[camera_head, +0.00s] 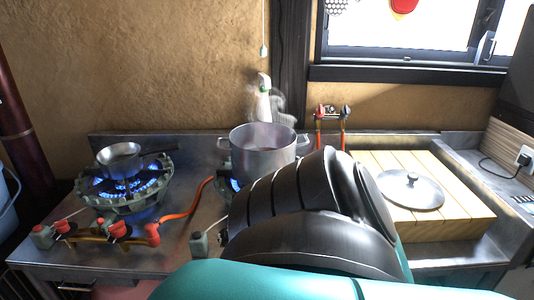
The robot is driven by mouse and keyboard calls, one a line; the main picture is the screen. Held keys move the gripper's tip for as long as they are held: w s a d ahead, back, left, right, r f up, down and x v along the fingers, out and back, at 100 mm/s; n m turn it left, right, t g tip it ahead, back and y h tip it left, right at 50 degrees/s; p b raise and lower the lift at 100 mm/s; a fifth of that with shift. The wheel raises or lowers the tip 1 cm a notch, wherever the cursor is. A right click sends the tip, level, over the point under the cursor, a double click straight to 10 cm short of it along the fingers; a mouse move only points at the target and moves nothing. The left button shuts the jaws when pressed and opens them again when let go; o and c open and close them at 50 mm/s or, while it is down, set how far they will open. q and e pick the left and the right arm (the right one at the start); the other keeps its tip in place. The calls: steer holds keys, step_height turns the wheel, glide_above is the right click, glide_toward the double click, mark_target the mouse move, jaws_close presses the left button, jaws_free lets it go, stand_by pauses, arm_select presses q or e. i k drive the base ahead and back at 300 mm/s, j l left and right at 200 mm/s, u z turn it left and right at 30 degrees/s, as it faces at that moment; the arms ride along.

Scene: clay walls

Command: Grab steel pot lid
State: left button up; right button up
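The steel pot lid (420,195), round with a dark knob on top, lies flat on a slatted yellow wooden board at the right of the counter. The steel pot (262,160) stands uncovered on a burner in the middle, with steam rising from it. One of my arms, black and teal, fills the lower middle and covers the front of the pot's burner and the board's left edge. Neither gripper's fingers can be seen. No gripper is seen touching the lid.
A small pan (120,158) sits on the left burner (125,195), which has blue flames. An orange hose (195,203) runs between the stoves. The wooden board (455,222) has bare room around the lid. Red-handled taps (332,112) stand behind, and a window is at upper right.

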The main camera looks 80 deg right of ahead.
mark_target(409, 189)
steer(key=z, duration=3.65)
steer(key=u, duration=0.75)
steer(key=l+u, duration=0.2)
steer(key=u, duration=0.2)
steer(key=l+u, duration=0.15)
steer(key=u, duration=0.25)
steer(key=l+u, duration=0.2)
steer(key=u, duration=0.2)
steer(key=k+l+u, duration=0.1)
steer(key=l+u, duration=0.25)
steer(key=k+l+u, duration=0.2)
steer(key=l+u, duration=0.2)
steer(key=k+l+u, duration=0.15)
steer(key=l, duration=0.25)
steer(key=k+l+u, duration=0.2)
steer(key=k+l, duration=0.15)
